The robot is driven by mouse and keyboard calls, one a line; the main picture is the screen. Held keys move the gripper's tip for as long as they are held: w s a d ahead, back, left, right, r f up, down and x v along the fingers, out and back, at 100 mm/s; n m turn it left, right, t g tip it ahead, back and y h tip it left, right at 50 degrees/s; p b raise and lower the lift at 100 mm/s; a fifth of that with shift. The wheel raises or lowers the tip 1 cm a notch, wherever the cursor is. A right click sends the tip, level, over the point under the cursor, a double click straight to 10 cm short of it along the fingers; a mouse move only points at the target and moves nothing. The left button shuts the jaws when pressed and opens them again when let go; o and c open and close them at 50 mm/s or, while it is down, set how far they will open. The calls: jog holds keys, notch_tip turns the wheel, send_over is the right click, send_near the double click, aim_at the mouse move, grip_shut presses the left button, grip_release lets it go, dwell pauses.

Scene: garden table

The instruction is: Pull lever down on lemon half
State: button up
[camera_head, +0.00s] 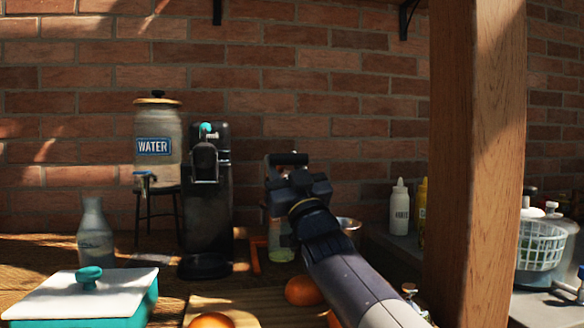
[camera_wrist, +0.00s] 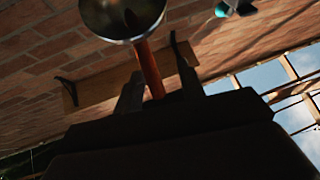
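In the wrist view an orange-red lever (camera_wrist: 150,70) stands between the two dark fingers of my gripper (camera_wrist: 158,88), close to the left finger with a gap on the right. A shiny metal cup-like part (camera_wrist: 122,14) is at the lever's upper end. In the head view my gripper (camera_head: 288,165) is raised in front of the brick wall, right of the black machine. An orange-red piece (camera_head: 254,258) shows low to its left; my arm hides much of what is behind it. I cannot make out a lemon half in either view.
A black machine (camera_head: 205,210) with a teal knob and a water dispenser (camera_head: 157,140) stand left. A glass bottle (camera_head: 94,235) and teal-and-white box (camera_head: 90,290) are front left. A wooden post (camera_head: 475,160) rises right of my arm.

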jog(key=shift+s+d+f, duration=0.15)
jog(key=shift+s+f, duration=0.1)
jog(key=shift+s, duration=0.35)
jog(key=s+d+p, duration=0.1)
jog(key=s+d, duration=0.4)
jog(key=s, duration=0.5)
jog(key=shift+s+d, duration=0.15)
jog(key=shift+s, duration=0.1)
jog(key=shift+c, duration=0.5)
